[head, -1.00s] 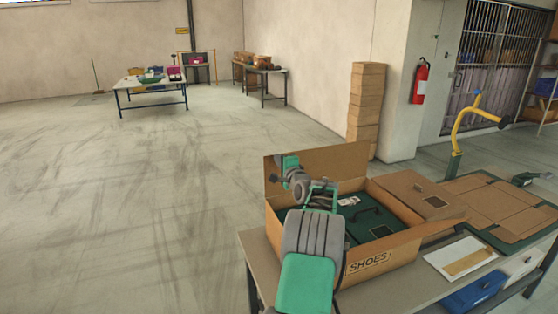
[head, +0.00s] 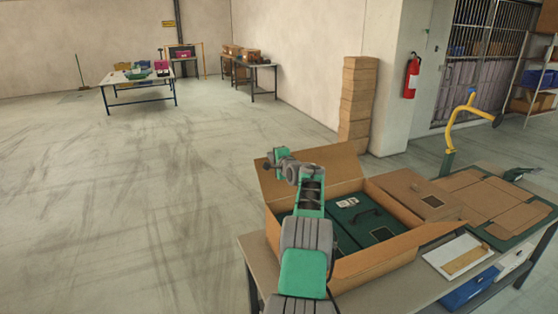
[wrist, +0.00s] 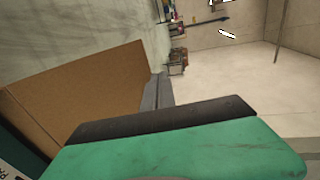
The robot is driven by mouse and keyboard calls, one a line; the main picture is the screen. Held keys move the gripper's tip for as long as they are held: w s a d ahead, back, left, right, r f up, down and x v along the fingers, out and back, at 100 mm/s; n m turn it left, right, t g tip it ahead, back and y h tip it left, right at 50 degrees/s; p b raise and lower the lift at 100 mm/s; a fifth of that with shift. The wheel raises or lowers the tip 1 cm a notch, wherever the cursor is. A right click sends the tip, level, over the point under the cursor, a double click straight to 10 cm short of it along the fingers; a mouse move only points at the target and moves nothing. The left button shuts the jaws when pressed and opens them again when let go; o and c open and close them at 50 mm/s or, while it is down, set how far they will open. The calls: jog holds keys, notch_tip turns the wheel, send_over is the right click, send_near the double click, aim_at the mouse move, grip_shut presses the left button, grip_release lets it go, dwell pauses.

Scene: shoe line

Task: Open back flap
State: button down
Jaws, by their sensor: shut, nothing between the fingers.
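The front panel slopes outward toward me. My gripper (head: 273,162) is shut and empty, at the upper left of the back flap. In the wrist view my gripper (wrist: 163,118) fills the lower part, and the back flap (wrist: 85,100) lies to its left. My arm hides the box's left side. I cannot tell whether gripper and flap touch.
A closed brown carton (head: 418,193) stands right of the box. A white tray (head: 458,256) is at the table's front right. The floor left of the table is clear.

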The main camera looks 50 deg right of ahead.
jog(key=shift+w+a+g+y+p, duration=0.1)
jog(key=shift+w+g+y+p, duration=0.05)
jog(key=shift+w+p, duration=0.3)
jog(key=shift+w+a+g+y+p, duration=0.1)
jog(key=shift+w+g+y+p, duration=0.1)
jog(key=shift+w, duration=0.35)
jog(key=shift+w+d+f+p, duration=0.4)
jog(key=shift+w+f+p, duration=0.35)
jog(key=shift+p, duration=0.15)
